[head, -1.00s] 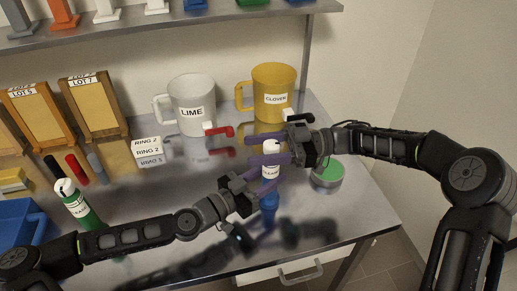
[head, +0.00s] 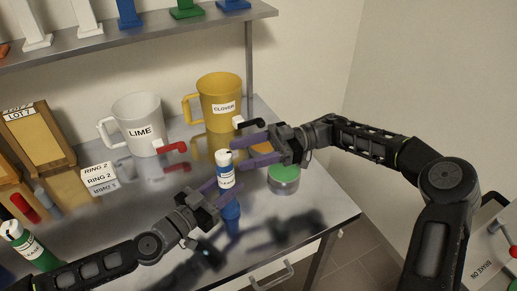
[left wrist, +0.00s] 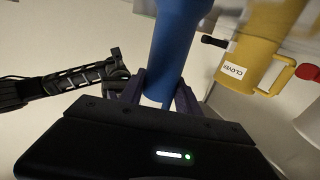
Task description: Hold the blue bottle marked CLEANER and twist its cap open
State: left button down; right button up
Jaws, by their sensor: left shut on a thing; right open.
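The blue bottle (head: 231,211) has a white label with blurred lettering and a white cap (head: 224,158) on top. It stands about upright in the middle of the head view. My left gripper (head: 221,190) is shut on the bottle's body, below the cap. In the left wrist view the blue body (left wrist: 174,50) rises between the purple fingers (left wrist: 160,95). My right gripper (head: 239,154) is open, its fingers pointing left, just right of the cap and apart from it. Whether the bottle touches the table is unclear.
A green-lidded jar (head: 284,178) stands right of the bottle, below my right gripper. Behind are the white LIME mug (head: 138,120) and yellow CLOVER mug (head: 218,92). The steel table (head: 325,210) is clear at right.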

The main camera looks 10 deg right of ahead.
jog(key=shift+v, duration=1.8)
pick_arm(q)
jog(key=c, duration=0.8)
grip_release()
jog(key=shift+o, duration=0.2)
jog(key=v, duration=1.2)
pick_arm(e)
jog(key=shift+s, duration=0.15)
